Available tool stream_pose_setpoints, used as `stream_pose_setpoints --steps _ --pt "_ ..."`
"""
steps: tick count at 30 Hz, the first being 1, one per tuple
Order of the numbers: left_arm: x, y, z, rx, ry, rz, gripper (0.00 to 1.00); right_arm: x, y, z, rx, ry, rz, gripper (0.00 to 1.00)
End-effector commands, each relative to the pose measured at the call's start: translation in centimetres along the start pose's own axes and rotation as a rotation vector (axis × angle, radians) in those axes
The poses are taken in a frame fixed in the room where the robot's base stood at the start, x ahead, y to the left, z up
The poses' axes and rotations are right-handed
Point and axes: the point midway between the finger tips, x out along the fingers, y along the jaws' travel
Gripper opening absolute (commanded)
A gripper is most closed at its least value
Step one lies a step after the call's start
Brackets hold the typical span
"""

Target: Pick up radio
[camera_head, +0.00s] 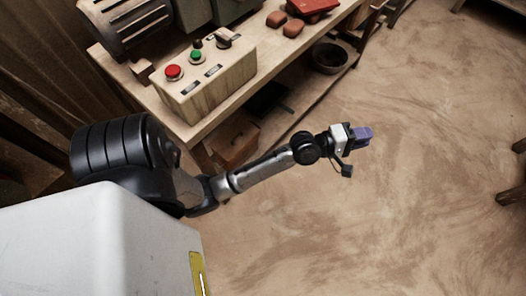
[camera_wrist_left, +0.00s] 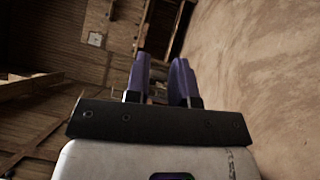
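I cannot make out a radio for certain in either view. A red object (camera_head: 312,6) at the back of the workbench is cut off by the top edge of the head view, and I cannot tell what it is. My left gripper (camera_head: 364,135) is held out over the floor, to the right of the workbench and apart from it. In the left wrist view its two purple fingers (camera_wrist_left: 163,76) stand apart with nothing between them. My right gripper is in neither view.
The wooden workbench (camera_head: 221,118) carries a control box (camera_head: 213,85) with red and green buttons, a dark motor-like machine (camera_head: 127,25) and brown blocks (camera_head: 292,28). A dark bowl (camera_head: 330,57) sits below. The floor (camera_head: 420,200) on the right is mostly clear.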

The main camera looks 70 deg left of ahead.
Motion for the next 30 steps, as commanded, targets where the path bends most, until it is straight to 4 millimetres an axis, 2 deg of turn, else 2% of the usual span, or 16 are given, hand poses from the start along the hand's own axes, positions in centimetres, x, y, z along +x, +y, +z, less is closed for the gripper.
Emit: stream_pose_setpoints --steps 1,3,5,6,10,12,15,18,21,28,30 --pt "-2.3 -2.7 2.1 0.175 -0.059 -0.136 0.23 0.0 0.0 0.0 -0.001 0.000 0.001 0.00" --pt "-5.7 -5.9 4.4 0.428 -0.158 -0.316 0.23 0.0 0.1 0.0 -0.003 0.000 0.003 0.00" --pt "-8.9 -8.3 5.9 0.626 -0.253 -0.456 0.23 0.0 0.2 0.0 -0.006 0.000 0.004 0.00" --pt "-11.2 -9.6 6.7 0.749 -0.322 -0.543 0.23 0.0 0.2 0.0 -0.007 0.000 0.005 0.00" --pt "-18.3 -12.3 8.1 1.073 -0.550 -0.783 0.23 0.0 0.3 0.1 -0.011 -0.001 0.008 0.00" --pt "-21.6 -12.9 8.4 1.198 -0.666 -0.881 0.23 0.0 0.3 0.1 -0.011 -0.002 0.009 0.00" --pt "-25.5 -13.2 8.7 1.324 -0.811 -0.989 0.23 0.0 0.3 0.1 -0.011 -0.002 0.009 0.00" --pt "-28.1 -13.2 8.7 1.397 -0.917 -1.059 0.23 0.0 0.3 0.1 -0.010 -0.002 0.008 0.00" --pt "-29.6 -13.0 8.8 1.434 -0.981 -1.098 0.23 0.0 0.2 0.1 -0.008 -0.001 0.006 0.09" --pt "-30.3 -12.9 8.7 1.452 -1.012 -1.116 0.23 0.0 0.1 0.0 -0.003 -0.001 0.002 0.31" --pt "-30.2 -13.0 8.7 1.451 -1.011 -1.116 0.23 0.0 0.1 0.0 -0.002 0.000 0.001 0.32"
